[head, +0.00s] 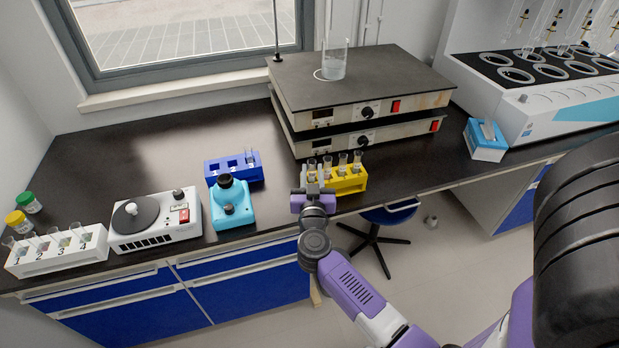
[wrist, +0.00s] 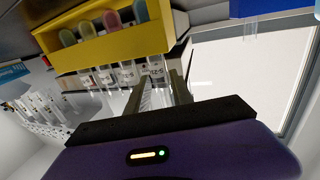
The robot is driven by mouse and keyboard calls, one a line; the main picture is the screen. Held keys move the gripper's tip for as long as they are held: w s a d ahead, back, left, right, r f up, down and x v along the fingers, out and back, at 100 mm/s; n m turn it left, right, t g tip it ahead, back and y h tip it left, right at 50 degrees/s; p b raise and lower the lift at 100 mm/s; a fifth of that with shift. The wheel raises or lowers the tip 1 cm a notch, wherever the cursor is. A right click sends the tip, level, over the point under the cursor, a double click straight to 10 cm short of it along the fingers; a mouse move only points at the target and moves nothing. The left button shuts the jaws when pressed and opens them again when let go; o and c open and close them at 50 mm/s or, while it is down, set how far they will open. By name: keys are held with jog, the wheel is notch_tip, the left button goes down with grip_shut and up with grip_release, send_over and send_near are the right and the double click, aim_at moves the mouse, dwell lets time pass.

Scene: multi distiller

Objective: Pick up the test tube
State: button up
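The yellow rack (head: 346,184) stands at the counter's front edge, in front of the stacked hot plates, with several upright test tubes. My gripper (head: 312,180) is at the rack's left end, its two fingers apart on either side of the leftmost test tube (head: 311,166). In the wrist view, which is turned over, the yellow rack (wrist: 100,48) is at the top. The labelled upper part of the end test tube (wrist: 155,70) shows between the fingers of my gripper (wrist: 162,88). The tube still sits in the rack. Finger contact with the glass is unclear.
A blue rack (head: 233,168) and a turquoise device (head: 231,203) stand left of my gripper. Hot plates (head: 360,95) with a beaker (head: 333,63) are behind the rack. A white numbered rack (head: 57,250) is far left. A blue tissue box (head: 485,140) is right.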

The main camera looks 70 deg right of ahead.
jog(key=x, duration=0.5)
jog(key=shift+f+b, duration=0.1)
jog(key=shift+b, duration=0.3)
jog(key=shift+c, duration=0.2)
grip_shut()
